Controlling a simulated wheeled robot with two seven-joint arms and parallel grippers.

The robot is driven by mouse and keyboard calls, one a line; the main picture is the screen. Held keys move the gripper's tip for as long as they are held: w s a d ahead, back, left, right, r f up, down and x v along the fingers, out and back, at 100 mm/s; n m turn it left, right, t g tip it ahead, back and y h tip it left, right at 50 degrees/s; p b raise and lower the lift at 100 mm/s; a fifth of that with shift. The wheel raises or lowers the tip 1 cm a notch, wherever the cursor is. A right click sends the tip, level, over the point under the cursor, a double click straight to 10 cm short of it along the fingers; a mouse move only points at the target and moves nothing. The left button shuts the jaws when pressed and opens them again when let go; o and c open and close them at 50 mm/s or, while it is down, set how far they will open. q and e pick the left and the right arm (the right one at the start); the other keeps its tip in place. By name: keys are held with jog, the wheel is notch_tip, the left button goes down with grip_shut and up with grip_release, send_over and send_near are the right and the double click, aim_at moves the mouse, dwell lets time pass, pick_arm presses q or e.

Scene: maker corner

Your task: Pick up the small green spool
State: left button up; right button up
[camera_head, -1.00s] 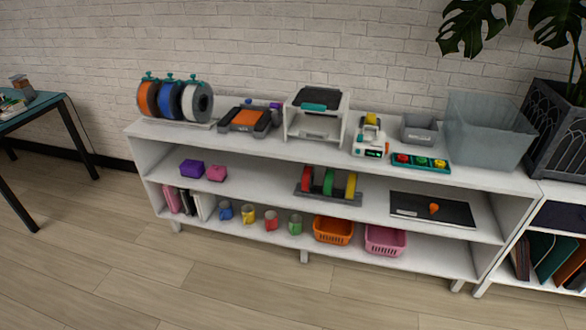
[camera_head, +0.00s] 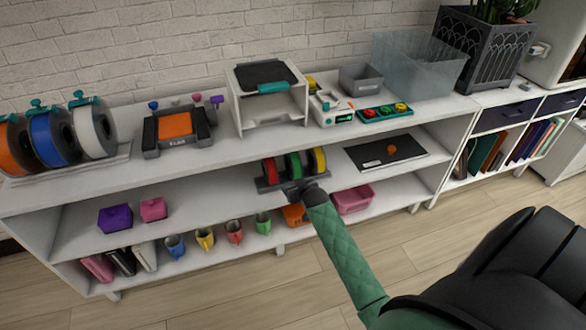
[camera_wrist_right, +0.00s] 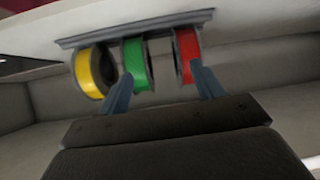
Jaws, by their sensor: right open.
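The small green spool (camera_head: 293,163) stands upright in a grey rack on the middle shelf, between a red spool (camera_head: 268,171) and a yellow spool (camera_head: 318,159). My right gripper (camera_head: 294,190) is in front of the rack, its arm coming up from the lower right. In the right wrist view the gripper (camera_wrist_right: 164,88) is open and empty. There the green spool (camera_wrist_right: 136,68) shows between the fingertips, closer to the left one; the right fingertip overlaps the red spool (camera_wrist_right: 186,55). I cannot tell whether a finger touches a spool. My left gripper is out of view.
The rack's grey base (camera_wrist_right: 140,27) runs along the spools. The upper shelf board (camera_head: 215,150) lies above them, with a white printer-like frame (camera_head: 243,115) on it. A dark mat (camera_head: 385,153) lies to the right. Purple (camera_head: 115,217) and pink boxes (camera_head: 153,209) sit left.

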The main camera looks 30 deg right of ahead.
aim_at(297, 164)
jog(key=shift+m+t+h, duration=0.5)
jog(key=shift+t, duration=0.3)
jog(key=w+d, duration=0.1)
jog(key=d, duration=0.1)
jog(key=w+d+r, duration=0.1)
jog(key=w+d, duration=0.1)
jog(key=w+d+r, duration=0.1)
jog(key=w, duration=0.1)
jog(key=shift+w+d, duration=0.1)
jog(key=shift+d, duration=0.3)
jog(key=shift+w+d+r, duration=0.15)
jog(key=shift+w+d, duration=0.1)
jog(key=shift+w, duration=0.05)
jog(key=shift+x, duration=0.8)
jog(key=shift+w+d, duration=0.1)
jog(key=shift+w, duration=0.5)
jog(key=p+x, duration=0.1)
jog(key=x, duration=0.3)
jog(key=shift+f, duration=0.25)
jog(key=shift+w+d+f, duration=0.1)
jog(key=shift+w+f, duration=0.05)
jog(key=shift+w, duration=0.05)
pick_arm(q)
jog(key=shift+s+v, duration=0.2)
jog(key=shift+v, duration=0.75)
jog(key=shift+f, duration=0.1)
